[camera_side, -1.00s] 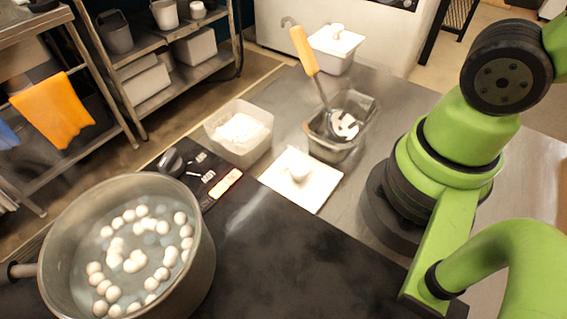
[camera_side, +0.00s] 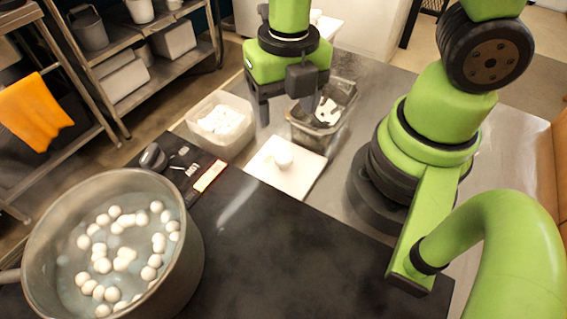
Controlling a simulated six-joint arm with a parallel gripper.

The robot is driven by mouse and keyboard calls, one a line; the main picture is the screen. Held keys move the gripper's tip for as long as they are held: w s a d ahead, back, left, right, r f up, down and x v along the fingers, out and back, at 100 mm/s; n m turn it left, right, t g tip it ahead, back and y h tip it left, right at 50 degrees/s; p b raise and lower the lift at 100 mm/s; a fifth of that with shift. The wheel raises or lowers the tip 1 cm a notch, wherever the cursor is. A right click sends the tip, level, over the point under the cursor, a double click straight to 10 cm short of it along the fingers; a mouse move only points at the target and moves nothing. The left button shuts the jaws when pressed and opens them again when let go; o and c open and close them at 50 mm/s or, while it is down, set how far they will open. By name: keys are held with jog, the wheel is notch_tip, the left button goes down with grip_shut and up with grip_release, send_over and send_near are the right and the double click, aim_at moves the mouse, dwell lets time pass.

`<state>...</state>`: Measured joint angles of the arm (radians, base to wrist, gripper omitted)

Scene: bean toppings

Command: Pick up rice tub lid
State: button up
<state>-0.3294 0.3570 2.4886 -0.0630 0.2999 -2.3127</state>
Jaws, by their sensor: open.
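A white square lid (camera_side: 284,178) with a round knob (camera_side: 283,157) lies flat on the metal counter, near the dark cooktop's edge. An open white tub (camera_side: 220,124) with white contents, perhaps rice, stands to its left. My gripper (camera_side: 286,112) is open and empty, pointing down with its fingers apart. It appears above and behind the lid in the picture, between the white tub and a clear container (camera_side: 322,112). It does not appear to touch the lid.
A large pot (camera_side: 100,245) with white balls stands at lower left. The cooktop (camera_side: 270,250) is clear in front.

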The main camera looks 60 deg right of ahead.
aim_at(284, 155)
jog(key=shift+s+a+f+n, duration=0.1)
jog(key=shift+s+f+n, duration=0.1)
jog(key=shift+f+n, duration=0.75)
notch_tip(284, 155, down, 3)
jog(key=shift+f+n, duration=0.2)
jog(key=shift+n, duration=0.05)
jog(key=shift+w+a+f, duration=0.1)
jog(key=shift+f, duration=1.4)
jog(key=shift+w+f, duration=0.1)
jog(key=shift+f, duration=1.4)
jog(key=c, duration=1)
jog(key=shift+r, duration=0.2)
